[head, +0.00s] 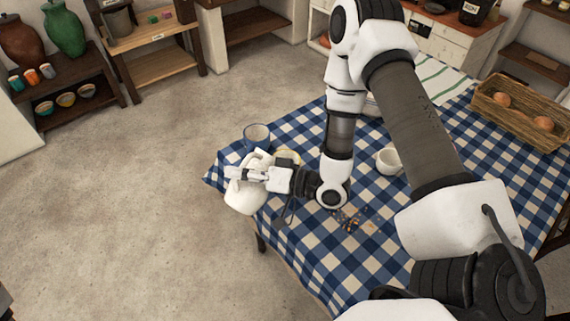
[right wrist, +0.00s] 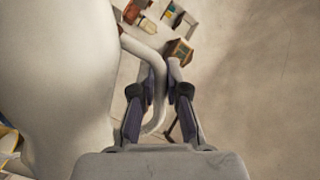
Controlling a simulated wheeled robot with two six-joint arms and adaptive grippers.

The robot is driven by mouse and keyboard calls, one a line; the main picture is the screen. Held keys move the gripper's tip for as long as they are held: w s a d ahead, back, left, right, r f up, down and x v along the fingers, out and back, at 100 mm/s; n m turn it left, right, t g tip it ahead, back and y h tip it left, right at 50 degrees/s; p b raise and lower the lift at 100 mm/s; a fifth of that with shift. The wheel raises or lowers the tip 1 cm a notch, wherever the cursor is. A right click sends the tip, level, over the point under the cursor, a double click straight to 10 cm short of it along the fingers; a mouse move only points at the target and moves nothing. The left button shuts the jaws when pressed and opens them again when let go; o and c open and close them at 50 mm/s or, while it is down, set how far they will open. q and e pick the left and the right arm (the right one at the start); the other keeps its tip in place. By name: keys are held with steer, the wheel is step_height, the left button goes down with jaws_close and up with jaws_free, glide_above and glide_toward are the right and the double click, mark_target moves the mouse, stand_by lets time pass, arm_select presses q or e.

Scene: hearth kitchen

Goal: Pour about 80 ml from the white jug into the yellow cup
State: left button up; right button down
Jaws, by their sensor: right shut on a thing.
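The white jug (head: 243,199) is at the table's left corner in the head view. My right gripper (head: 250,176) is shut on its handle. In the right wrist view the jug (right wrist: 62,70) fills the left side, and its handle (right wrist: 150,60) runs between the fingers of the gripper (right wrist: 166,92). I cannot tell how far the jug is tilted or whether it is clear of the cloth. A pale yellow rim (head: 289,156), apparently the yellow cup, shows just behind the gripper, mostly hidden. No liquid stream is visible. My left gripper is not in view.
A blue-grey mug (head: 256,137) stands close behind the jug. A white cup (head: 388,161) stands right of my forearm. Brown crumbs (head: 350,218) lie on the checked cloth (head: 310,250). A wicker basket (head: 515,118) is at the right. The front cloth is mostly clear.

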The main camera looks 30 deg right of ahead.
steer(key=shift+a+f, duration=0.2)
steer(key=shift+f, duration=0.05)
steer(key=shift+s+f+n+b, duration=0.2)
steer(key=shift+f+n+b, duration=0.3)
steer(key=shift+n, duration=0.2)
steer(key=shift+a, duration=0.1)
steer(key=shift+w, duration=0.1)
steer(key=shift+f, duration=0.1)
stand_by(0.8)
steer(key=shift+a+f+h, duration=0.1)
steer(key=shift+f+h, duration=0.1)
steer(key=shift+h, duration=0.2)
steer(key=s+a+f+n+g+h+b, duration=0.1)
steer(key=s+a+f+n+h+b, duration=0.1)
steer(key=f+n, duration=0.5)
steer(key=shift+a+n+h+b, duration=0.3)
steer(key=shift+a+h+b, duration=0.8)
steer(key=shift+a, duration=0.8)
